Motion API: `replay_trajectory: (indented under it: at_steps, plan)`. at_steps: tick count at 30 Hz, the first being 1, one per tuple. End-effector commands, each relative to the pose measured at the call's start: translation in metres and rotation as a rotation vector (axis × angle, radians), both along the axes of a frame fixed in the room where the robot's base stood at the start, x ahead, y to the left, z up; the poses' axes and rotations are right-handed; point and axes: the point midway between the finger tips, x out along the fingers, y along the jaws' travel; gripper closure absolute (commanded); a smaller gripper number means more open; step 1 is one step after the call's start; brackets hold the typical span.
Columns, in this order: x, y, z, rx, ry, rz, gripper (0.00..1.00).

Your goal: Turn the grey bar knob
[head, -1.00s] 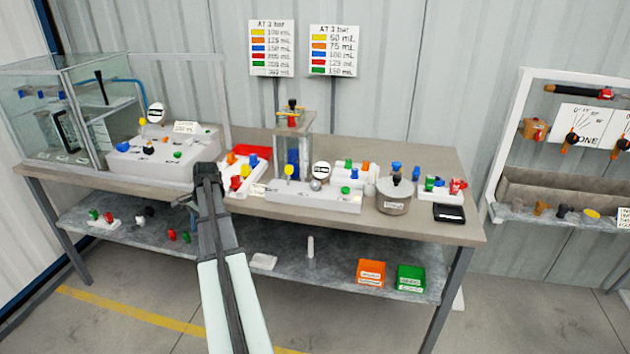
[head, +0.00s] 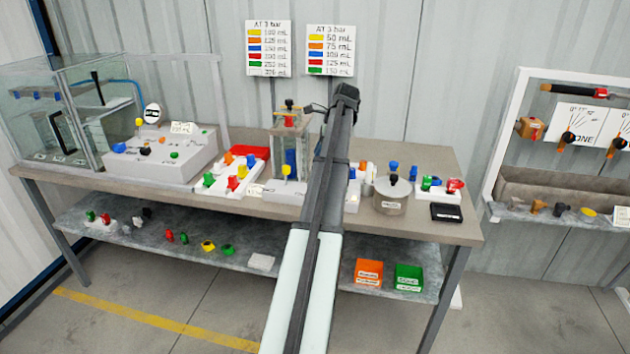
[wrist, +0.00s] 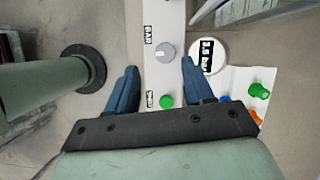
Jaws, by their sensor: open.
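The grey bar knob (wrist: 165,52) is round with a white mark and sits by a BAR label on a pale grey pump panel (wrist: 152,15) in the wrist view. My gripper (wrist: 158,67) is open and empty, one blue finger to each side of the knob in that view. The fingers appear apart from the knob; their height above it is hard to judge. A green knob (wrist: 166,101) sits on the same panel, nearer the gripper body. In the head view my arm hides the grey knob and much of its pump.
A white round gauge reading 3.5 bar (wrist: 208,55) stands close to the right finger. A clear tank (head: 290,130) stands at the pump's back. A round grey canister (head: 392,197) is on the bench to the right. Another pump (head: 155,155) is at left.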

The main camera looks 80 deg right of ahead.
Motion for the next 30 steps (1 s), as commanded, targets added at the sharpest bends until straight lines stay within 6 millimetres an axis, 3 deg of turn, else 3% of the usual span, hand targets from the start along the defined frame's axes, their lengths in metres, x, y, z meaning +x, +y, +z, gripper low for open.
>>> replay_trajectory:
  at_steps: [1, 4, 11, 30]
  plan:
    - [-0.014, -0.005, 0.007, 0.004, -0.003, -0.029, 0.48]
    - [-0.029, -0.008, 0.015, 0.013, -0.006, -0.064, 0.48]
    - [-0.033, -0.007, 0.009, 0.019, -0.008, -0.084, 0.48]
    - [0.007, -0.003, -0.085, 0.018, -0.008, -0.081, 0.48]
